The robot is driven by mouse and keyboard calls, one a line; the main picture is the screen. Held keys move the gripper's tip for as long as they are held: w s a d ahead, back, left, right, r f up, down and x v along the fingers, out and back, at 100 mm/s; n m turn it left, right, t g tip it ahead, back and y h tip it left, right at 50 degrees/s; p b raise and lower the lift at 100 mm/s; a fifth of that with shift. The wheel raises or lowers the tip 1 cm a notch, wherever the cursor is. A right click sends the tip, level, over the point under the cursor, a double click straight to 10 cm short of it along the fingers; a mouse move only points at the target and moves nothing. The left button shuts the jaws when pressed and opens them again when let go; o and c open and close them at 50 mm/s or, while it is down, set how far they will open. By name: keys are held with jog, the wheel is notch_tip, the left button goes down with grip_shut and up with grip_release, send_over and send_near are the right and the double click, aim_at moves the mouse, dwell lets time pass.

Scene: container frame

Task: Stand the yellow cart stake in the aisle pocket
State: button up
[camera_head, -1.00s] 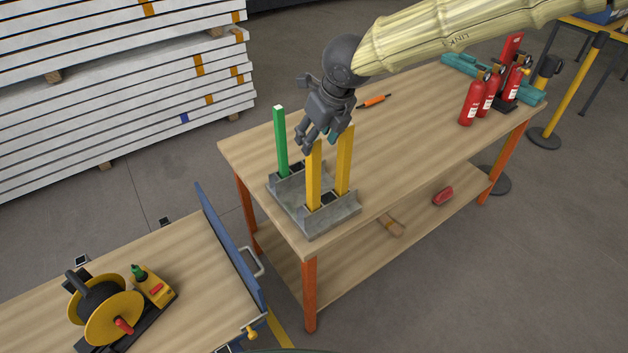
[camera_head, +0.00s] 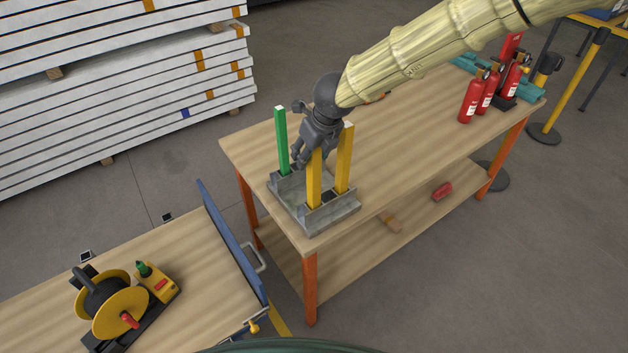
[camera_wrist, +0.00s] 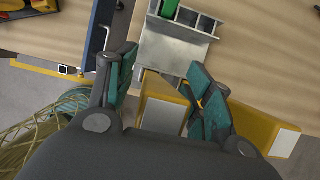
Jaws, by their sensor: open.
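Two yellow stakes stand upright in a grey metal rack (camera_head: 288,205) at the near left corner of the wooden workbench. My gripper (camera_head: 307,158) is open and low over the rack. In the wrist view, the front-left yellow stake (camera_head: 314,182) shows between my two teal fingers (camera_wrist: 162,82), its top end (camera_wrist: 164,116) close to the palm. I cannot tell whether either finger touches it. The other yellow stake (camera_head: 344,165) stands outside my right finger in the wrist view (camera_wrist: 256,122). Small dark square pockets (camera_head: 167,217) (camera_head: 86,256) sit along the cart's far edge; which is the aisle pocket is unclear.
A green stake (camera_head: 281,140) stands in the rack's back part, close to my gripper. The cart (camera_head: 190,260) has a blue end panel (camera_head: 232,245), a cable reel (camera_head: 112,305) and a yellow tool. Red fire extinguishers (camera_head: 470,98) stand at the bench's far end. White panels are stacked behind.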

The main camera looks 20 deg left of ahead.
grip_shut()
dwell(0.4)
